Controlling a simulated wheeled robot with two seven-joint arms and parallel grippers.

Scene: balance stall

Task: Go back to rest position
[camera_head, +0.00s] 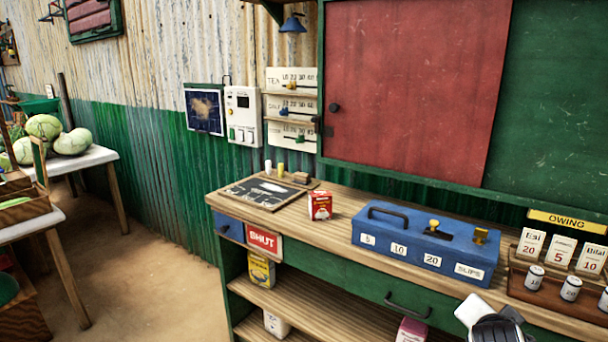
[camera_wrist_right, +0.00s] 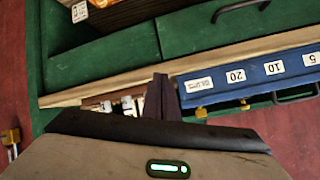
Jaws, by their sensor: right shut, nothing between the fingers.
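My right gripper (camera_wrist_right: 160,88) shows in the right wrist view with its dark fingers together and nothing between them. In that view it is in front of the counter's edge, beside the blue cash box (camera_wrist_right: 245,72). In the head view a white and dark part of my right arm (camera_head: 488,318) shows at the lower right, in front of the counter. My left gripper is in neither view.
The wooden counter (camera_head: 340,215) carries the blue cash box (camera_head: 400,255), a red carton (camera_head: 320,205), a slate (camera_head: 262,193) and, at right, a rack of cards and small jars (camera_head: 535,275). A drawer handle (camera_head: 407,306) juts from the front. Floor at left (camera_head: 150,275) is clear.

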